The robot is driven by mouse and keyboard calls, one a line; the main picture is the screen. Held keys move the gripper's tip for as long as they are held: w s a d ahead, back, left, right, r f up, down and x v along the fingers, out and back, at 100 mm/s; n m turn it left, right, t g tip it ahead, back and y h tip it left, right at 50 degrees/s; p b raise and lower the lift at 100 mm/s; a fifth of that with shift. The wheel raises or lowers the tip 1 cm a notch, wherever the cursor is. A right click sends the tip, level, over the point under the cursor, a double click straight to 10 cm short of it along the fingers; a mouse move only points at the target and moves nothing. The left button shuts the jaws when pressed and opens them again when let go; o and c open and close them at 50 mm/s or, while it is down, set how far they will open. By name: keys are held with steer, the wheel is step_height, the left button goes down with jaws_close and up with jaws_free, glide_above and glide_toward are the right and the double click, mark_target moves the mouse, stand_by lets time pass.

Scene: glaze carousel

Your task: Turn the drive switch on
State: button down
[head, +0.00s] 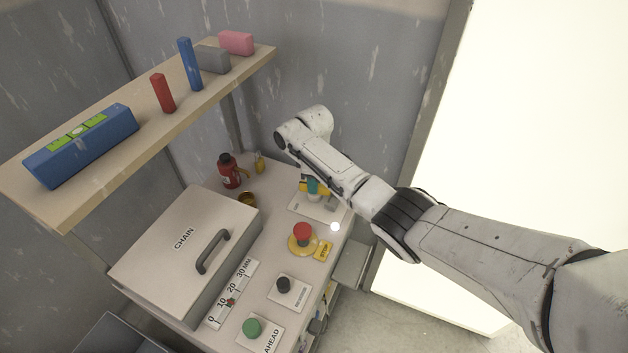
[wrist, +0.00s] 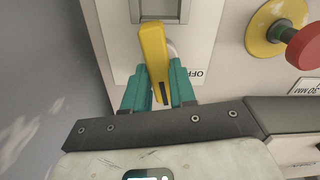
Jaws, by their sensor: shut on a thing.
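The drive switch has a yellow lever (wrist: 154,52) on a pale plate (wrist: 124,45) in the wrist view. In the head view my gripper (head: 318,187) is at the switch plate (head: 331,214) on the bench's far right part. My arm hides much of the switch there.
The red stop button (head: 303,231) on its yellow base is close to the switch. A black knob (head: 283,285), green button (head: 252,327) and CHAIN box (head: 160,230) are nearer. A red bottle (head: 229,172) stands behind. A wooden shelf (head: 150,135) with several blocks overhangs at left.

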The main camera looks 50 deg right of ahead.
steer(key=shift+m, duration=1.1)
steer(key=shift+w, duration=0.1)
steer(key=c, duration=0.9)
jaws_free()
steer(key=shift+r, duration=0.1)
step_height(320, 180, up, 11)
steer(key=shift+f, duration=0.2)
